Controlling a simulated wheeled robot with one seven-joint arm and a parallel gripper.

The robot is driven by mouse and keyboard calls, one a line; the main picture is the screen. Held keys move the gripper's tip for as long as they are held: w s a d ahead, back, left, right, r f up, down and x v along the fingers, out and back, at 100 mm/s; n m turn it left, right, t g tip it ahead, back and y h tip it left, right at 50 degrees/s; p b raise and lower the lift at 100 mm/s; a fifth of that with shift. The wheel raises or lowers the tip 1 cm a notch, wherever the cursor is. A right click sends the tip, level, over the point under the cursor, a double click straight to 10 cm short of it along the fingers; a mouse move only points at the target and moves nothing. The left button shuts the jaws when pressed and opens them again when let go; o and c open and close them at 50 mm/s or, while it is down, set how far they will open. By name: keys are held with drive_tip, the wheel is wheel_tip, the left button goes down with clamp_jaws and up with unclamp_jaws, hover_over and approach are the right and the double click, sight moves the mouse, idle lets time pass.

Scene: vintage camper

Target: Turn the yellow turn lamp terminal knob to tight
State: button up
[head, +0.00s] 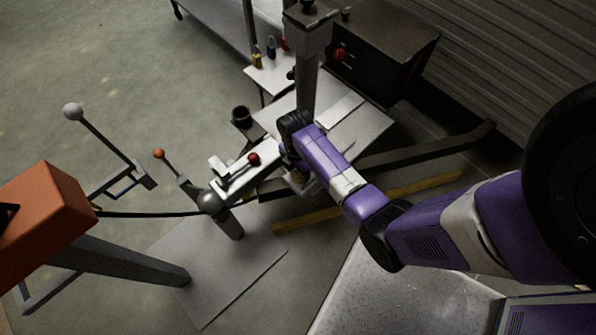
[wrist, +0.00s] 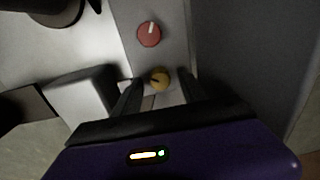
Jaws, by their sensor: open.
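The yellow knob (wrist: 159,77) shows in the wrist view on a grey panel (wrist: 176,45). It is small and round, with a dark pointer mark toward the left. My gripper (wrist: 160,92) is open, with one dark finger on each side of the view just below the knob. The knob appears in line with the gap between the fingers; I cannot tell whether they touch it. In the head view my purple arm reaches to the fixture by the post, and its wrist hides the yellow knob and most of my gripper.
A red knob (wrist: 148,34) with a white pointer sits above the yellow one on the same panel. A pale block (wrist: 80,98) stands left of the fingers. In the head view a grey post (head: 308,80) and a ball hitch (head: 209,201) stand near my arm.

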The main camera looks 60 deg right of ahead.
drive_tip(key=shift+f, duration=0.15)
clamp_jaws()
idle(0.4)
drive_tip(key=m+p, duration=0.1)
drive_tip(key=m, duration=0.1)
drive_tip(key=m+p, duration=0.1)
drive_tip(key=p, duration=0.1)
drive_tip(key=shift+r+m, duration=0.2)
drive_tip(key=shift+m, duration=0.2)
drive_tip(key=m+p, duration=0.2)
drive_tip(key=m, duration=0.2)
drive_tip(key=shift+m, duration=0.3)
drive_tip(key=m+p, duration=0.2)
drive_tip(key=m, duration=0.2)
drive_tip(key=shift+s+f, duration=0.1)
drive_tip(key=shift+f+m+p, duration=0.1)
drive_tip(key=shift+m+p, duration=0.45)
drive_tip(key=shift+m, duration=1.95)
